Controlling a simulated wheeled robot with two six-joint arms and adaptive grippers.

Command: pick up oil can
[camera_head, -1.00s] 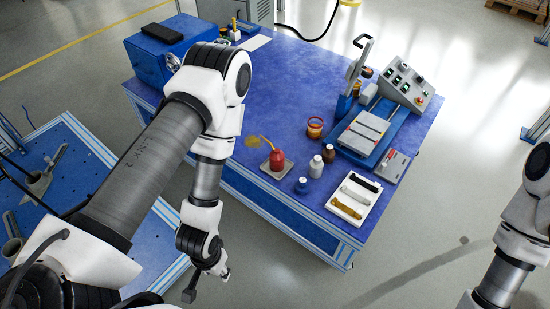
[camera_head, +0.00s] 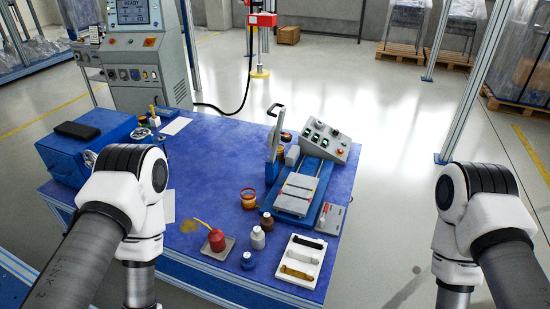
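The oil can (camera_head: 217,240) is red with a thin yellow spout that points to the upper left. It stands on a small grey tray (camera_head: 229,251) near the front edge of the blue table. A yellow-brown stain (camera_head: 189,226) lies on the table by the spout tip. My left arm comes in from the left and bends down to the left of the can. My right arm is beyond the table's right side. Both grippers are below the picture's bottom edge, so neither is seen.
A white tray (camera_head: 300,262) is at right. A blue press (camera_head: 300,195) and control box (camera_head: 325,140) stand behind. The table's middle is clear.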

